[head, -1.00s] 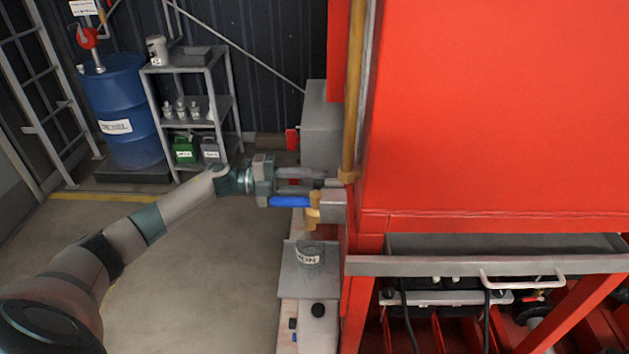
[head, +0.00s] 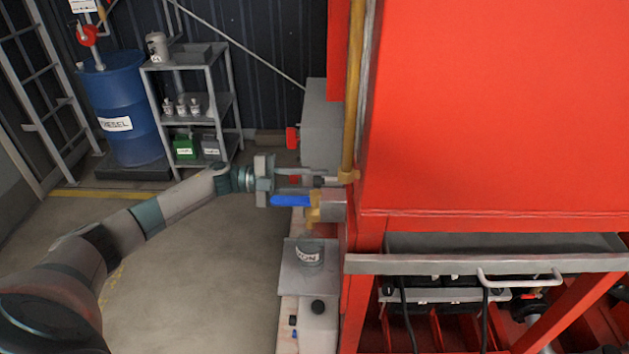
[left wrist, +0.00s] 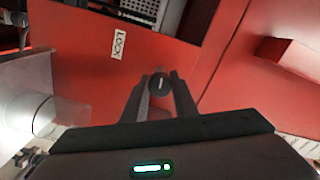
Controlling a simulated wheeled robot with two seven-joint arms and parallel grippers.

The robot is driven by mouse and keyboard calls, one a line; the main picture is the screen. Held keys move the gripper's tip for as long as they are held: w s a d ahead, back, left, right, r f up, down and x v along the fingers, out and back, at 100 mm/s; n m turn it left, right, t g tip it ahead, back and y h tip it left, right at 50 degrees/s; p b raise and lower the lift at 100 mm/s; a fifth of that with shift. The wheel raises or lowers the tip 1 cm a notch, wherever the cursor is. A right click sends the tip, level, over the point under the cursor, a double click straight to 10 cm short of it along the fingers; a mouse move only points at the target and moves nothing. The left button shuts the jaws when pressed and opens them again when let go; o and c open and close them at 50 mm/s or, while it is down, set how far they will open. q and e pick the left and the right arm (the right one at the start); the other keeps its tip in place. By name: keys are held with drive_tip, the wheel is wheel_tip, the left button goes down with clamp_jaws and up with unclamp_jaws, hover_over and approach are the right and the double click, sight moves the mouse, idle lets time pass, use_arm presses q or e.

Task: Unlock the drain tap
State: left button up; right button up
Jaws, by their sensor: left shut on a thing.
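The drain tap has a brass body (head: 313,208) and a blue lever (head: 291,201) that points left, on the left side of the red housing. My left gripper (head: 322,180) is just above the lever, its fingers reaching right toward the housing. In the left wrist view a round dark knob with a pale slot mark (left wrist: 160,84) sits between the two fingertips (left wrist: 160,92), and the gripper is shut on it. A white label reading LOCK (left wrist: 118,43) is on the red panel beside it. My right gripper is not in view.
A clear container (head: 309,252) stands below the tap on a grey plate. A yellow-brown pipe (head: 353,90) runs down the housing's edge. A grey box (head: 322,125) is behind the gripper. A blue drum (head: 120,108) and shelf rack (head: 190,100) stand at back left. The floor between is clear.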

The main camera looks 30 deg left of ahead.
use_arm(q)
drive_tip(key=o, duration=1)
drive_tip(key=shift+o, duration=0.2)
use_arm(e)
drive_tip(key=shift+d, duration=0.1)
use_arm(q)
drive_tip(key=shift+a, duration=0.15)
use_arm(e)
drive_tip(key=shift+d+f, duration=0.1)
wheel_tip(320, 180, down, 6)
drive_tip(key=b, duration=0.6)
use_arm(q)
drive_tip(key=b+v, duration=0.1)
drive_tip(key=v, duration=1.6)
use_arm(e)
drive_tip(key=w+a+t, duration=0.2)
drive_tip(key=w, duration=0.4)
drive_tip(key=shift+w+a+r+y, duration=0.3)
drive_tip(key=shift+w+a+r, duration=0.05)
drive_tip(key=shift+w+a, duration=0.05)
use_arm(q)
drive_tip(key=shift+a, duration=0.1)
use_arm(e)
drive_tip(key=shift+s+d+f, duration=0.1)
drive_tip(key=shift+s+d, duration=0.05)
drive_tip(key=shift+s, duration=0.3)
